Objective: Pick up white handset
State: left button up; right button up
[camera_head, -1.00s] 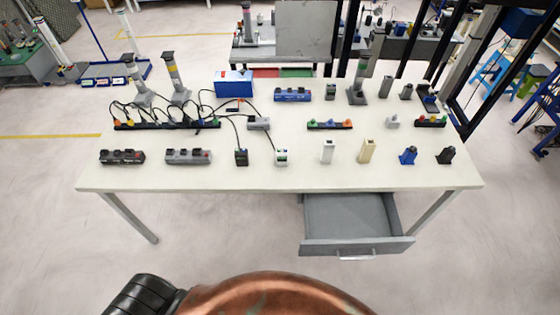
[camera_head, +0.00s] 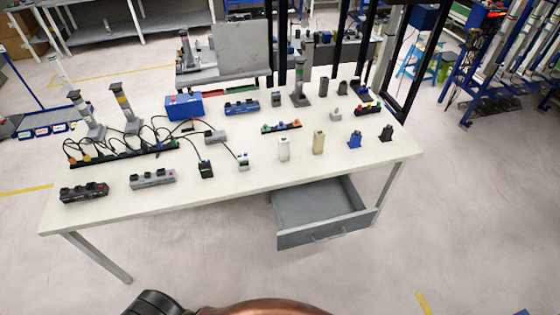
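A white upright block-like object (camera_head: 284,149), which looks like the white handset, stands near the front edge of the white table (camera_head: 225,178), right of centre. A similar beige one (camera_head: 318,142) stands just to its right. A small white-and-dark device (camera_head: 243,162) sits to its left. Neither of my grippers shows in the head view, and nothing touches the white object.
A grey drawer (camera_head: 322,212) hangs open below the table's front edge. Blue (camera_head: 355,139) and black (camera_head: 386,133) devices stand farther right. Cabled power strips and a blue box (camera_head: 184,106) fill the left and back. The floor to the right is open.

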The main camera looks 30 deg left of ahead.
aim_at(244, 163)
jog(key=z, duration=0.2)
jog(key=i, duration=1.1)
jog(key=u, duration=0.05)
